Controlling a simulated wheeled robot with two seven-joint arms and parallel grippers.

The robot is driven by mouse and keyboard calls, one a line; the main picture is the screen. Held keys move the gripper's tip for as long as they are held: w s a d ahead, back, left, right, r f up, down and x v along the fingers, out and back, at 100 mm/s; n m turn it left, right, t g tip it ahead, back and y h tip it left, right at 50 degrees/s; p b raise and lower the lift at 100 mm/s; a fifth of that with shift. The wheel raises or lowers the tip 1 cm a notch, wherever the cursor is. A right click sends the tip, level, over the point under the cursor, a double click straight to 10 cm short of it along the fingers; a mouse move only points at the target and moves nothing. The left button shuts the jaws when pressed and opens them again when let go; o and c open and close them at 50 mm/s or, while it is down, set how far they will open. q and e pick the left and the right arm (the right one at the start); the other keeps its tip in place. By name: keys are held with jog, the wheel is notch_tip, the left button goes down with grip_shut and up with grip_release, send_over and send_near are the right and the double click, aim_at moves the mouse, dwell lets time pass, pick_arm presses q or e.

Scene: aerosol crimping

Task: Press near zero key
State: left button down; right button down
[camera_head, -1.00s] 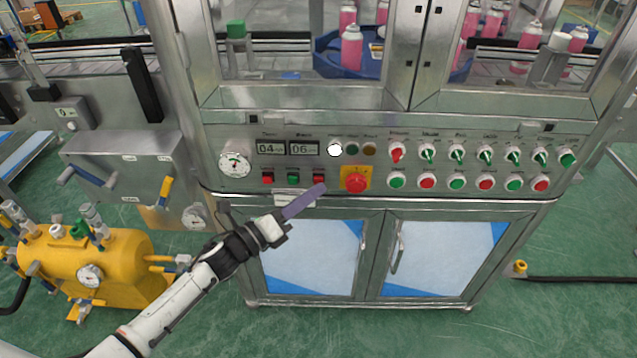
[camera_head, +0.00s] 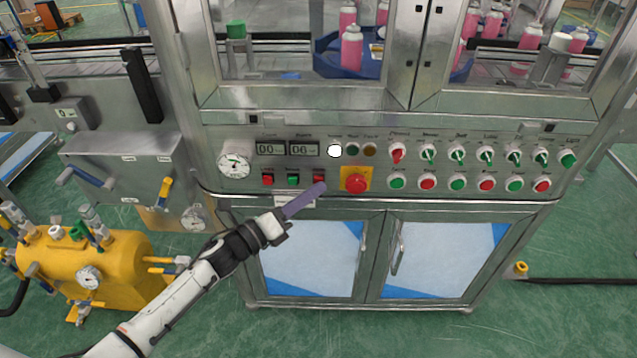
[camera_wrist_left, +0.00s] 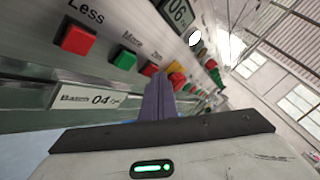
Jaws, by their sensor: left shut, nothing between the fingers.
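The control panel has a row of three square keys under two displays. The key labelled Less (camera_wrist_left: 77,38) is red, the key labelled More (camera_wrist_left: 125,59) is green, and the zero key (camera_head: 319,177) is red, at the right end. The zero key also shows in the left wrist view (camera_wrist_left: 150,70), partly behind my fingers. My left gripper (camera_head: 321,187) is shut and empty. Its purple fingertips are at the zero key's lower edge; I cannot tell whether they touch it. The left display (camera_head: 271,149) reads 00 and the right display (camera_head: 304,149) reads 06. My right gripper is not in view.
A red emergency button (camera_head: 356,183) on a yellow plate is close to the right of my fingertips. Knobs and round buttons (camera_head: 427,183) fill the panel further right. A pressure gauge (camera_head: 234,164) is at left. A yellow tank (camera_head: 110,258) stands at lower left.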

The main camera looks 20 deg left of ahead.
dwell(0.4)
pick_arm(q)
jog(key=shift+s+d, duration=0.2)
jog(key=shift+s, duration=0.5)
jog(key=s+p, duration=0.1)
jog(key=s, duration=0.1)
jog(key=s+d+p, duration=0.1)
jog(key=s, duration=0.2)
jog(key=shift+d, duration=0.2)
jog(key=shift+w, duration=0.1)
dwell(0.3)
